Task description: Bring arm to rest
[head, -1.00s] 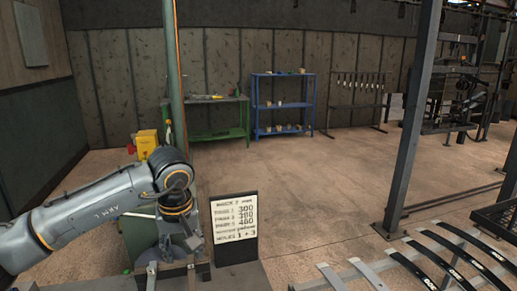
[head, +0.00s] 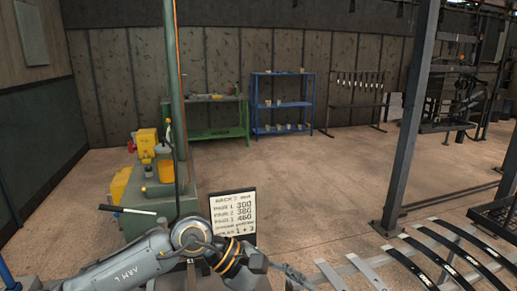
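My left arm (head: 130,262), grey and marked "ARM L", comes in from the bottom left. Its joint is low in front of the green machine, and the forearm with black and orange bands points right across the foot of the sign. My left gripper (head: 290,274) is at the bottom edge, close to the left end of the spring rack. Its fingers are small and partly cut off, so I cannot tell whether it is open or shut. I see nothing clearly held in it. My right gripper is not in view.
A sign (head: 233,212) with pair numbers stands behind the forearm. A green machine (head: 182,200) with a column and yellow parts is behind the arm. Dark leaf springs (head: 437,247) lie on a rack at right, by a grey post (head: 408,130). The middle floor is clear.

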